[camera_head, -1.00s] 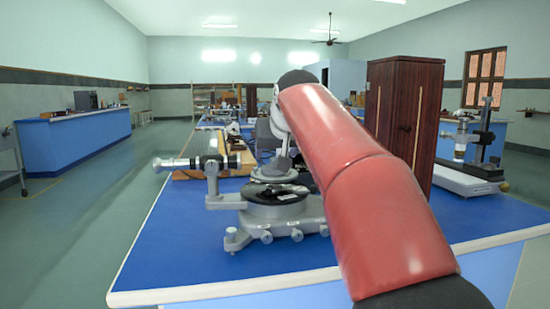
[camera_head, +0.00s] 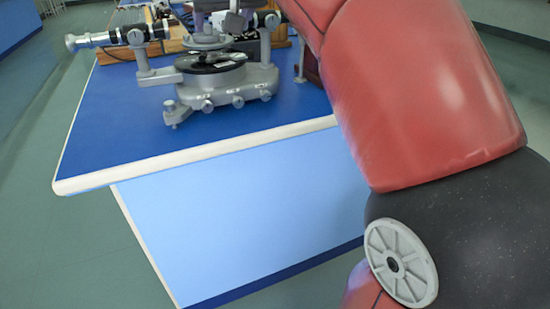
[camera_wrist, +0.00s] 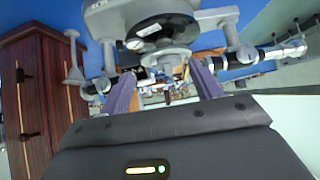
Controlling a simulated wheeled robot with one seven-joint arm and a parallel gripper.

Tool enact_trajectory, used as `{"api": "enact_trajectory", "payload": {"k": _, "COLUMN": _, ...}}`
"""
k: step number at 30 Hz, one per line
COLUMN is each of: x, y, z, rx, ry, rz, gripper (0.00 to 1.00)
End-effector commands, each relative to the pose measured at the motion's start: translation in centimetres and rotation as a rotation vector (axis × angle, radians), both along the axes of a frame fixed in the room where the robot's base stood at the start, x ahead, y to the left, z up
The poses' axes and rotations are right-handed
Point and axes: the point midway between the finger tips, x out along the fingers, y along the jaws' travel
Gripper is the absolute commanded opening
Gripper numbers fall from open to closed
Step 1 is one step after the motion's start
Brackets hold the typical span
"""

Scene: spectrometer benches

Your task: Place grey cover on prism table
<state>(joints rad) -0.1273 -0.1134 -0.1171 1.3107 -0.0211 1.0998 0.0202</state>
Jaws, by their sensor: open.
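The spectrometer stands on a blue-topped bench. Its prism table (camera_head: 205,42), a small round grey plate, is above a black disc (camera_head: 215,62) near the top of the head view. In the wrist view the instrument appears upside down, with the prism table (camera_wrist: 166,59) below the black disc (camera_wrist: 160,25). I cannot pick out the grey cover as a separate piece. My gripper (camera_wrist: 163,86) is open, its two purple fingers spread towards the spectrometer, with nothing visible held between them.
The telescope tube (camera_head: 105,37) sticks out left of the instrument. A slim grey stand (camera_head: 300,62) is to its right; a dark wooden cabinet (camera_wrist: 35,95) fills the wrist view's left. The bench's pale edge (camera_head: 200,155) is nearest. The blue top (camera_head: 110,130) is clear at front left.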

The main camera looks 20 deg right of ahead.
Motion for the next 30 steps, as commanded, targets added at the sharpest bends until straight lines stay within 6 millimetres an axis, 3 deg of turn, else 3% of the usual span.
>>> {"api": "enact_trajectory", "payload": {"k": 1, "x": -2.2, "y": -0.3, "z": -2.1, "rx": 0.006, "ry": 0.031, "rz": 0.001, "gripper": 0.64}}
{"api": "enact_trajectory", "payload": {"k": 5, "x": -7.7, "y": -0.3, "z": -8.5, "rx": 0.014, "ry": 0.115, "rz": 0.007, "gripper": 0.64}}
{"api": "enact_trajectory", "payload": {"k": 9, "x": -13.8, "y": 0.0, "z": -16.5, "rx": 0.011, "ry": 0.206, "rz": 0.014, "gripper": 0.64}}
{"api": "enact_trajectory", "payload": {"k": 15, "x": -21.0, "y": 0.3, "z": -26.2, "rx": 0.000, "ry": 0.306, "rz": 0.014, "gripper": 0.64}}
{"api": "enact_trajectory", "payload": {"k": 18, "x": -23.0, "y": 0.4, "z": -29.0, "rx": -0.005, "ry": 0.334, "rz": 0.013, "gripper": 0.64}}
{"api": "enact_trajectory", "payload": {"k": 21, "x": -24.0, "y": 0.4, "z": -30.4, "rx": -0.007, "ry": 0.347, "rz": 0.011, "gripper": 0.64}}
{"api": "enact_trajectory", "payload": {"k": 30, "x": -24.1, "y": 0.4, "z": -30.7, "rx": -0.007, "ry": 0.352, "rz": 0.011, "gripper": 0.64}}
